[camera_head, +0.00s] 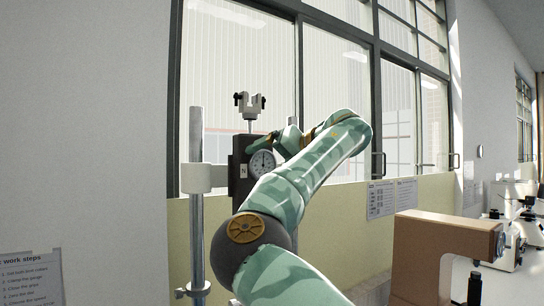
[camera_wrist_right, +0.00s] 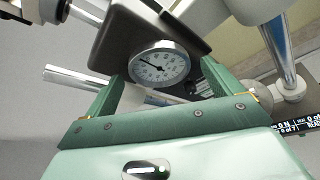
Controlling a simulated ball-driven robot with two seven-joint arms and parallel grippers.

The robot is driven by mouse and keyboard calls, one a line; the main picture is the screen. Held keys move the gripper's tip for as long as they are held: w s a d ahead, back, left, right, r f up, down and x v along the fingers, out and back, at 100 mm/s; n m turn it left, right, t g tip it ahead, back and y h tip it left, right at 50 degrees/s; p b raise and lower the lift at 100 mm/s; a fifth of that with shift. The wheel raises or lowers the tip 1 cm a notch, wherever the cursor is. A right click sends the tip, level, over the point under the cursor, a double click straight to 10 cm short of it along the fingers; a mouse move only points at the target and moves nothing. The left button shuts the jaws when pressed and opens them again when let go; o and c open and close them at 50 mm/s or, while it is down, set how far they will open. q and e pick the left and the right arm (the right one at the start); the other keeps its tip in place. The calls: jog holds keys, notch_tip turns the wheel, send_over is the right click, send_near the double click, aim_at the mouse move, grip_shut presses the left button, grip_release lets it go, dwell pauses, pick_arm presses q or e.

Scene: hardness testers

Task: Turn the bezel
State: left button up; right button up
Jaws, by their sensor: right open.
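The round dial gauge (camera_head: 262,162) has a white face and a silver bezel. It is mounted on the dark upright body (camera_head: 238,170) of a stand. In the right wrist view the gauge (camera_wrist_right: 160,65) faces my camera, with one dark needle pointing up-left. My right gripper (camera_head: 262,141) is beside the upper part of the gauge in the head view. In the wrist view its green fingers (camera_wrist_right: 163,78) are apart, one on each side of the lower dial. I see no clear contact with the bezel. My left gripper is not in view.
A metal column (camera_head: 196,130) with a white clamp stands left of the gauge. A brown-topped machine (camera_head: 440,235) and microscopes (camera_head: 505,235) stand at the right. Windows are behind.

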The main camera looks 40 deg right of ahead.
jog(key=c, duration=1)
jog(key=f+m+y+b, duration=0.1)
jog(key=b, duration=0.2)
jog(key=shift+d+m+t, duration=0.1)
jog(key=shift+m+t, duration=0.2)
jog(key=shift+m, duration=0.1)
jog(key=shift+m+y+b, duration=0.3)
jog(key=shift+m+b, duration=0.1)
jog(key=shift+b, duration=0.1)
jog(key=shift+r+m+t, duration=0.2)
jog(key=shift+m+t, duration=0.2)
jog(key=shift+m, duration=0.2)
jog(key=shift+r, duration=0.1)
jog(key=o, duration=1)
